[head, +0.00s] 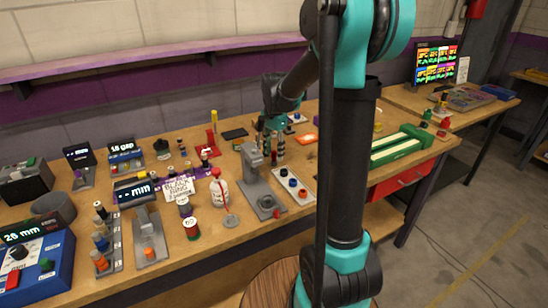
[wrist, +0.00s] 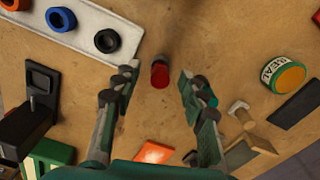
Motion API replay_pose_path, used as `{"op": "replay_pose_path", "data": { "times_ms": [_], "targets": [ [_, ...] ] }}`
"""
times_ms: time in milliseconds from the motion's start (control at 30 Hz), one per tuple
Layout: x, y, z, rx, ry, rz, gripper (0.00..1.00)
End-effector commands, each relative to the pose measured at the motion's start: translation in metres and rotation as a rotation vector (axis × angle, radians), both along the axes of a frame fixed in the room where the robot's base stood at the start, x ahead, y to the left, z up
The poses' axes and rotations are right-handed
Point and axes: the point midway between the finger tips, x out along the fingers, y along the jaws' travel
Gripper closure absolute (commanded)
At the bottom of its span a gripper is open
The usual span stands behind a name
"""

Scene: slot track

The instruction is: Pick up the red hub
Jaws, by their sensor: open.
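The red hub (wrist: 160,76) is a small red cylinder with a darker end, on the wooden bench in the wrist view. My gripper (wrist: 158,70) is open, with one finger on each side of the hub and a gap to both. I cannot tell how far the fingertips are above the bench. In the head view my gripper (head: 269,154) is over the middle of the bench, behind the grey press. There the hub is too small and too covered by the fingers to make out clearly.
A white tray (wrist: 84,22) with orange, blue and black rings lies close to the left finger. A dark upright device (wrist: 40,95) stands at the left. A labelled round tin (wrist: 283,74) is at the right. The grey press (head: 255,185) stands near my gripper.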

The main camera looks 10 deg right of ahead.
Motion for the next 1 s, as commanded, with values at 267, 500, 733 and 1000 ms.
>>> {"op": "replay_pose_path", "data": {
  "times_ms": [267,500,733,1000],
  "targets": [
    [0.0,0.0,0.0,0.0,0.0,0.0,0.75],
    [0.0,0.0,0.001,0.0,0.0,0.0,1.0],
    [0.0,0.0,0.001,0.0,0.0,0.0,1.0],
    [0.0,0.0,0.019,0.0,0.0,0.0,1.0]
  ]
}}
